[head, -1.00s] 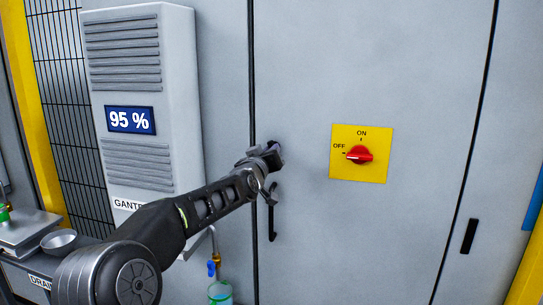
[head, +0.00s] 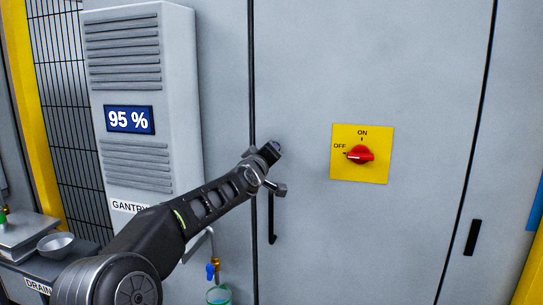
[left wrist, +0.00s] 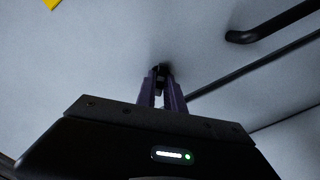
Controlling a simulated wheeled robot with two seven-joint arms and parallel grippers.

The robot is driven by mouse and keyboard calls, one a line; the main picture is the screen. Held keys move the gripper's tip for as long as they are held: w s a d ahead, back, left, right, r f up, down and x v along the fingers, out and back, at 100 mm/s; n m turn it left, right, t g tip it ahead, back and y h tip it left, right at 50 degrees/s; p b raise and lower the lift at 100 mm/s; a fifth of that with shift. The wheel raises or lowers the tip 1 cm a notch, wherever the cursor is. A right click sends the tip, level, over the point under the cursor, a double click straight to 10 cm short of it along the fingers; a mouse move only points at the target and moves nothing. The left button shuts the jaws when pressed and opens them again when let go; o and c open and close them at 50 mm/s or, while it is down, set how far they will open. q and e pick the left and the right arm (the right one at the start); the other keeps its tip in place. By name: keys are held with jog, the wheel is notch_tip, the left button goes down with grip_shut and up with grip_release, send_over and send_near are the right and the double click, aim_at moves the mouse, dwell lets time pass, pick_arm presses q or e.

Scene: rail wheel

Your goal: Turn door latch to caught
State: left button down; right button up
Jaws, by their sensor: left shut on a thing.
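My left gripper (head: 274,150) is at the grey cabinet door (head: 420,90), near its left edge and just above the black door handle (head: 271,220). In the left wrist view its two purple-grey fingers (left wrist: 161,80) are shut on a small dark piece (left wrist: 162,68) at the door surface, which I take to be the door latch. The fingers and my wrist hide most of the latch, so its angle cannot be told. The handle also shows in the left wrist view (left wrist: 275,21), apart from the fingers. My right gripper is not in view.
A yellow plate (head: 375,174) with a red rotary switch (head: 360,155) is on the door, right of my gripper. A grey unit (head: 185,90) with a 95 % display (head: 130,120) projects at left. A metal bowl (head: 57,243) stands lower left.

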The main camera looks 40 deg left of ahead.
pick_arm(q)
jog(key=shift+n+b, duration=0.8)
jog(key=shift+n, duration=1.5)
jog(key=n+b, duration=0.1)
jog(key=n, duration=0.3)
jog(key=c, duration=1.3)
grip_release()
